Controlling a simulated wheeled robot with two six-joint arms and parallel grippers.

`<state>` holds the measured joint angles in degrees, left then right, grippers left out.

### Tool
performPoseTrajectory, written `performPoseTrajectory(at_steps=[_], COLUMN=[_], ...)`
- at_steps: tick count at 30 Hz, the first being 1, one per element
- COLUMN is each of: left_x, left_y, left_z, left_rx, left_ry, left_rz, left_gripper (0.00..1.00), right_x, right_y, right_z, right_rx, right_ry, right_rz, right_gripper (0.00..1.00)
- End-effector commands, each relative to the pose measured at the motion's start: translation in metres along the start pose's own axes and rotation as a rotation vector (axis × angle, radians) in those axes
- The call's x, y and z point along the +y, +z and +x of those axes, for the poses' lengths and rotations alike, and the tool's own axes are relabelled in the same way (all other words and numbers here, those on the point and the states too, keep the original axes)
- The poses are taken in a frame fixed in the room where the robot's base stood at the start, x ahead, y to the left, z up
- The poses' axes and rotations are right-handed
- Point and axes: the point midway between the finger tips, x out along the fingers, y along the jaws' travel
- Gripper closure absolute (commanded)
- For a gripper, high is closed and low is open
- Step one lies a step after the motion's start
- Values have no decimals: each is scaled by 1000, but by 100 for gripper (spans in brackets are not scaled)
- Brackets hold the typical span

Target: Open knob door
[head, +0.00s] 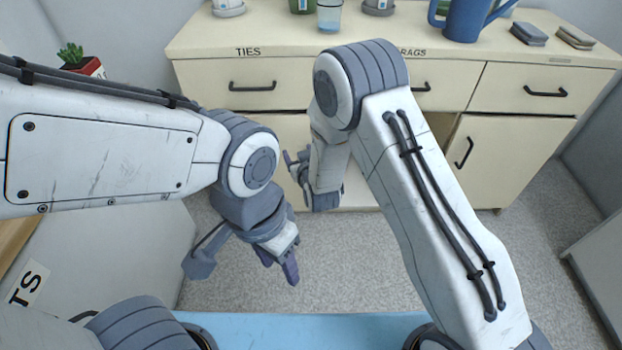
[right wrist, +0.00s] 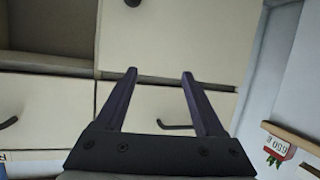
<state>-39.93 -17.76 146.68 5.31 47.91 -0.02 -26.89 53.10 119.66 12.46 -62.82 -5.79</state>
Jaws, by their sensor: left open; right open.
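The cream cabinet (head: 190,70) stands ahead. Its lower left door (head: 265,130) looks closed and is partly covered by my right arm. In the right wrist view this door (right wrist: 185,45) fills the upper middle, and its dark round knob (right wrist: 133,2) is cut by the top edge. My right gripper (head: 298,180) is in front of the door; it is open and empty. In the right wrist view its fingertips (right wrist: 160,73) are apart from the knob. My left gripper (head: 280,270) is open and empty, lower and nearer, over the floor.
Drawers labelled TIES and RAGS, with bar handles (head: 252,87), run above the door. An open compartment (right wrist: 55,30) adjoins it. Pots and a blue watering can (head: 465,18) stand on top. Grey carpet (head: 345,260) is clear in front. A potted plant (head: 80,62) is at left.

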Motion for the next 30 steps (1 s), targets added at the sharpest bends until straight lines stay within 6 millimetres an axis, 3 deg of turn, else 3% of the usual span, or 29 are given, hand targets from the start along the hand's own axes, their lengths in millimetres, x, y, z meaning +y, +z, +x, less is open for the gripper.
performPoseTrajectory(at_steps=[1, 6, 9, 17, 30], left_x=[-3, -5, -6, -7, -9], left_y=[2, 4, 5, 5, 7], left_z=[36, 75, 87, 97, 125], left_rx=[0, 0, 0, 1, 0], left_ry=[0, 0, 0, 0, 0], left_rz=[0, 0, 0, 0, 0], left_gripper=[50, 50, 50, 50, 50], right_x=[8, 29, 36, 44, 54], right_y=[48, 105, 124, 128, 103], right_z=[20, 40, 42, 52, 123], right_rx=[50, 221, 287, 342, 340], right_ry=[30, 105, 131, 153, 151], right_rz=[-8, -37, -52, -62, -62], right_gripper=[29, 29, 29, 29, 29])
